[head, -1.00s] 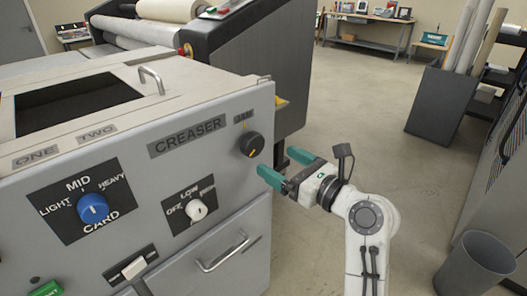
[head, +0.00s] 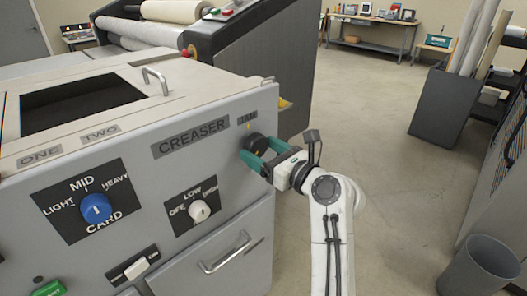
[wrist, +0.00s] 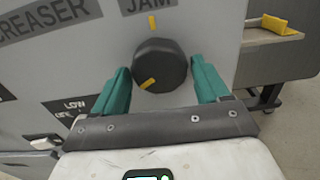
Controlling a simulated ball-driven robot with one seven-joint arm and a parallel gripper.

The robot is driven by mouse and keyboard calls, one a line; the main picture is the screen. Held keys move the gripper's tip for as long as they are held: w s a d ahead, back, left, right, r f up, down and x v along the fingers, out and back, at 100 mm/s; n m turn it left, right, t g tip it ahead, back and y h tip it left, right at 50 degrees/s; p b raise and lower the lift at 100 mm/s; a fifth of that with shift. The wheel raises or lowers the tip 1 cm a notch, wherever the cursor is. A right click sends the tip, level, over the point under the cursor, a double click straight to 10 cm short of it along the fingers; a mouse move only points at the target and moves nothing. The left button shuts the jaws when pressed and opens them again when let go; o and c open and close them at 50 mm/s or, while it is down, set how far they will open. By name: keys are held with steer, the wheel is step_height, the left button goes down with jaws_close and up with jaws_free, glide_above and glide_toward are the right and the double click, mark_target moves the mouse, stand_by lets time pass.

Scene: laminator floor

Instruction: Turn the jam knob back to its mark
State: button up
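The jam knob (head: 257,144) is a black round knob on the creaser's grey front panel, under the JAM label (head: 247,117). In the wrist view the knob (wrist: 160,64) has a yellow pointer line (wrist: 148,83) aimed down and left. A yellow mark (wrist: 152,22) is on the panel straight above the knob, so the line is well off it. My gripper (head: 261,153) is at the knob. In the wrist view its teal fingers (wrist: 163,82) are open, one on each side of the knob, with small gaps visible on both sides.
A blue card knob (head: 96,208), a white knob (head: 199,211) and a white lever switch (head: 136,268) are on the same panel. A drawer handle (head: 224,253) sticks out below. A grey bin (head: 481,264) stands at the right. The floor behind my arm is clear.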

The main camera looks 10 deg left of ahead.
steer(key=c, duration=0.7)
